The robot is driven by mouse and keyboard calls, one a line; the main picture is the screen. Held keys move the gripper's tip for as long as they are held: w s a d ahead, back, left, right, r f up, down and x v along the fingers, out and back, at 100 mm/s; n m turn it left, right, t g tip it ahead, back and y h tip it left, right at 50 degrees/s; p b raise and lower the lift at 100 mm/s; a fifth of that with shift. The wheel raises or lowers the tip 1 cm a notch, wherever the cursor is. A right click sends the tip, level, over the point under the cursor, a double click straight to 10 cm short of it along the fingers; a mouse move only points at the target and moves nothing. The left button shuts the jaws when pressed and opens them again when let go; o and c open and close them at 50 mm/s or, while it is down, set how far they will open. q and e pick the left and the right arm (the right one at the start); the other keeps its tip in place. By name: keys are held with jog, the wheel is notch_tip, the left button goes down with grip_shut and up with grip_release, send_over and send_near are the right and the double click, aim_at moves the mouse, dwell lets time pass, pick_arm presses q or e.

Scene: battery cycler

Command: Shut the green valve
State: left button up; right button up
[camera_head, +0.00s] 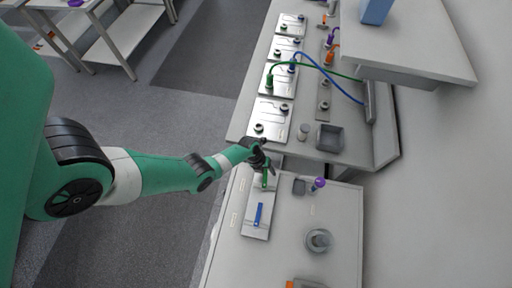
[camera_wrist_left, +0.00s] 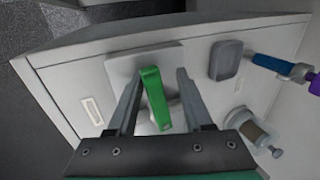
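The green valve handle (camera_head: 265,180) sits on a light plate on the lower bench, just below my left gripper (camera_head: 266,168) in the head view. In the left wrist view the green handle (camera_wrist_left: 155,97) stands between the two fingers of my left gripper (camera_wrist_left: 159,72). A second valve with a blue handle (camera_head: 258,214) lies in front of the green one. My right gripper is not in view.
A grey dish (camera_head: 299,187), a purple-tipped tool (camera_head: 318,184) and a round grey part (camera_head: 319,240) are to the right on the bench. An orange item (camera_head: 304,285) is at the bottom edge. Behind are plates with green (camera_head: 320,69) and blue (camera_head: 330,77) cables.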

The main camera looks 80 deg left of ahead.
pick_arm(q)
jog(key=c, duration=0.3)
jog(key=shift+c, duration=0.2)
jog(key=shift+w, duration=0.15)
jog(key=shift+o, duration=1.2)
jog(key=shift+w+d, duration=0.1)
jog(key=p+v, duration=0.8)
